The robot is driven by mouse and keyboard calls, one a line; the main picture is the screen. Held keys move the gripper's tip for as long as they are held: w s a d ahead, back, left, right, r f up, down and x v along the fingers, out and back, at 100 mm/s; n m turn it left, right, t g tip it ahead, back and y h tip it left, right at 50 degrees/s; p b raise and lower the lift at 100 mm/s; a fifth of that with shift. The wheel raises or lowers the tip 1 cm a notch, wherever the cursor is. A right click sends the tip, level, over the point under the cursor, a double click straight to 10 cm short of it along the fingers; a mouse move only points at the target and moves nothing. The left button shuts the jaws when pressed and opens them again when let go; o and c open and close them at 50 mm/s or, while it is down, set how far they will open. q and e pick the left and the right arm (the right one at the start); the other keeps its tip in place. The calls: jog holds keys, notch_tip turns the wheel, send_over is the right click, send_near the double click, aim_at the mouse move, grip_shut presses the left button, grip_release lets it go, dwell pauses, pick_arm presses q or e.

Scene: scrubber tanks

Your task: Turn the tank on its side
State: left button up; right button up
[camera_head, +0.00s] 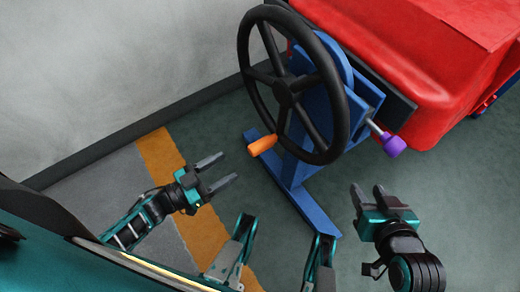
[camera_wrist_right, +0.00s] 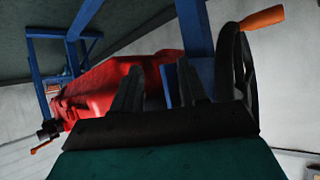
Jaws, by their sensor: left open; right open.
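The red tank (camera_head: 425,70) sits at the upper right in the head view, held at a blue stand (camera_head: 305,195). It also shows in the right wrist view (camera_wrist_right: 100,85), beyond the fingers. A black handwheel (camera_head: 286,85) with an orange handle (camera_head: 262,146) is mounted on the stand's near end. A purple knob (camera_head: 394,146) on a metal rod sticks out right of the wheel. My left gripper (camera_head: 222,173) is open and empty, left of and below the orange handle. My right gripper (camera_head: 367,194) is open and empty, below the purple knob. Both are apart from the wheel.
A grey wall (camera_head: 110,70) with a dark skirting runs along the left. An orange stripe (camera_head: 190,200) marks the floor. The stand's blue foot lies on the green floor between my grippers. Floor at the lower right is clear.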

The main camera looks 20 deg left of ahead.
aim_at(260, 147)
pick_arm(q)
jog(key=b+x, duration=0.2)
jog(key=x, duration=1)
jog(key=shift+s, duration=0.1)
grip_shut()
